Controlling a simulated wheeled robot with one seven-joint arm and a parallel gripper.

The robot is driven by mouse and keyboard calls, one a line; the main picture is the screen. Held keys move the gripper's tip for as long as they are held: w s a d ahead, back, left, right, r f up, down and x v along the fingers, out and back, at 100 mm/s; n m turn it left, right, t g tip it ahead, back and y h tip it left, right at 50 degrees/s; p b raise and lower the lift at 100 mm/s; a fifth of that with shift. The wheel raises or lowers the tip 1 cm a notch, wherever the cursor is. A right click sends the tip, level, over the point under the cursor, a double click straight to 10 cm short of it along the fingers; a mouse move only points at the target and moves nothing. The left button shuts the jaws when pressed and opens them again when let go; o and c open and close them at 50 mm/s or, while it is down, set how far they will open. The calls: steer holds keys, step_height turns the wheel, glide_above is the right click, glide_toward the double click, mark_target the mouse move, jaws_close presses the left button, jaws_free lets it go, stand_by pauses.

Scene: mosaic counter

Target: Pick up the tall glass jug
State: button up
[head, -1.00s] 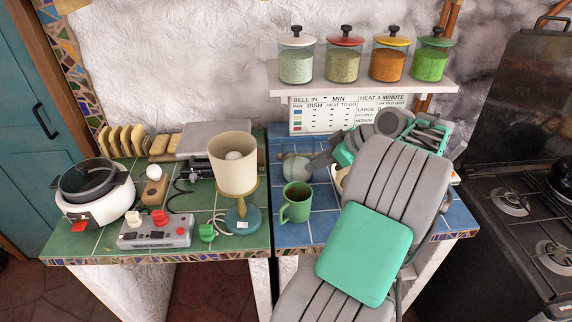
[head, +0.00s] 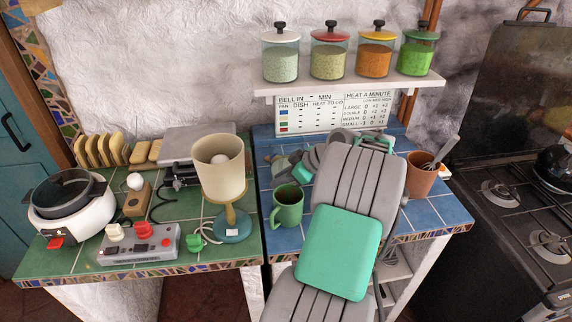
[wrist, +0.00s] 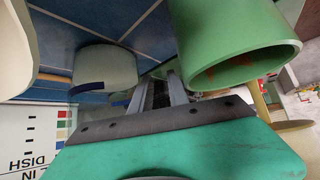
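No tall glass jug shows clearly in either view. A grey-green rounded shape (head: 281,167) on the blue tiles, left of my arm, may be part of it, but I cannot tell. In the wrist view, two grey fingers of my gripper (wrist: 161,80) reach away from the teal palm with a gap between them. A pale rounded vessel (wrist: 105,66) is to their left, and the green mug (wrist: 238,55) is close on their right. The green mug also stands left of my arm in the head view (head: 288,206). My arm hides much of the blue counter.
A terracotta pot with utensils (head: 421,172) stands right of my arm. A lamp (head: 219,172), control box (head: 140,243) and white cooker (head: 73,219) crowd the green counter. A shelf (head: 350,84) with jars is above; the stove (head: 520,215) is right.

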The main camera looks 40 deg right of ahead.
steer(key=shift+c, duration=0.4)
jaws_close()
steer(key=shift+r, duration=0.1)
stand_by(0.8)
